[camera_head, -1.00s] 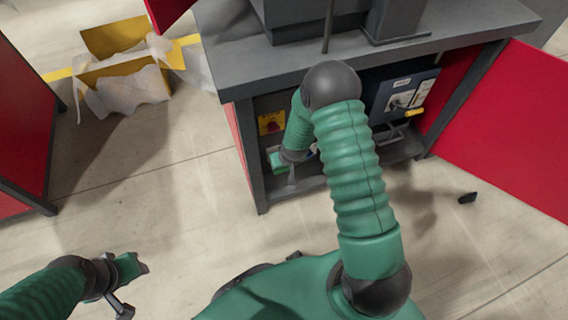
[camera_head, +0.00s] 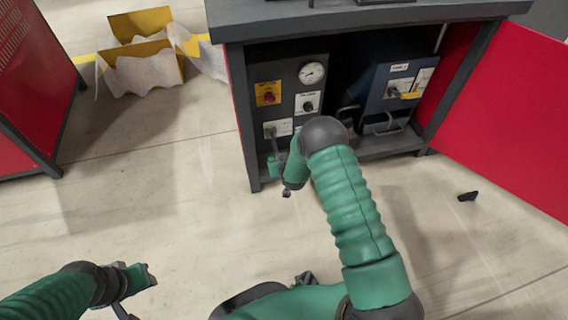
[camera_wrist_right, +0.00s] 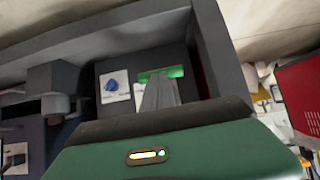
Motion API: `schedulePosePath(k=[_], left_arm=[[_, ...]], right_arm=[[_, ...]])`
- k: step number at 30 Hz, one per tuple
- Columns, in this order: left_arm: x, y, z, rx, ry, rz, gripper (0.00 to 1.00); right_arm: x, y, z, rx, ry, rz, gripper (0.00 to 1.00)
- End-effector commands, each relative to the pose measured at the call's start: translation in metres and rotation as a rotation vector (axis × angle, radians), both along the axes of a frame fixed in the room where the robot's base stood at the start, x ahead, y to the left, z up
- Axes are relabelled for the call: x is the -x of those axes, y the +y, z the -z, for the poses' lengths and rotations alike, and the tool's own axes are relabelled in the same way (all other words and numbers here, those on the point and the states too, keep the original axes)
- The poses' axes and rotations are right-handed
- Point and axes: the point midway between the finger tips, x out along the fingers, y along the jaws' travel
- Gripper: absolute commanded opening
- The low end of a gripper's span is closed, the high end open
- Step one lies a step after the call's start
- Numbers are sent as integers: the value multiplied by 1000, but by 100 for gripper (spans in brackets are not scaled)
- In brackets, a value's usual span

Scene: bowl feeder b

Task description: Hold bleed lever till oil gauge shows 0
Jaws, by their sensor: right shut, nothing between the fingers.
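The round white gauge (camera_head: 313,73) is on the dark panel inside the open cabinet. Its needle is too small to read. Below it on the left, a small grey lever (camera_head: 270,132) stands on a white plate; its label is unreadable. My right gripper (camera_head: 274,166) is just below this lever, at the cabinet's lower front, shut and empty. I cannot see it touching the lever. In the right wrist view its grey fingers (camera_wrist_right: 162,93) point at the cabinet, with a blue knob on a white plate (camera_wrist_right: 112,87) beside them. My left gripper (camera_head: 146,276) is over the floor, its jaws unclear.
A red switch on a yellow plate (camera_head: 268,94) and a black knob (camera_head: 308,104) share the panel. A blue-grey box (camera_head: 398,88) stands to the right. The open red door (camera_head: 510,135) bounds the right side.

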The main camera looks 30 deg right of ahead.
Motion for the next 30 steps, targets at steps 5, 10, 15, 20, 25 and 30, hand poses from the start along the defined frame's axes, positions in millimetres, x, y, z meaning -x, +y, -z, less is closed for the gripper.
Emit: schedulePosePath(k=[5, 10, 15, 20, 25, 30], left_arm=[[0, 0, 7, 0, 0, 0, 36], [0, 0, 11, 0, 0, 0, 36], [0, 0, 15, 0, 0, 0, 36], [0, 0, 17, 0, 0, 0, 36], [0, 0, 17, 0, 0, 0, 36], [0, 0, 17, 0, 0, 0, 36]], right_arm=[[-4, 0, 25, 0, 4, 1, 0], [-5, -1, 43, 0, 5, 0, 0], [-6, -1, 55, -1, 6, 1, 0], [-8, -2, 62, -1, 5, 1, 0], [-9, -2, 64, -1, 4, 1, 0], [-9, -2, 63, -1, 4, 1, 0]])
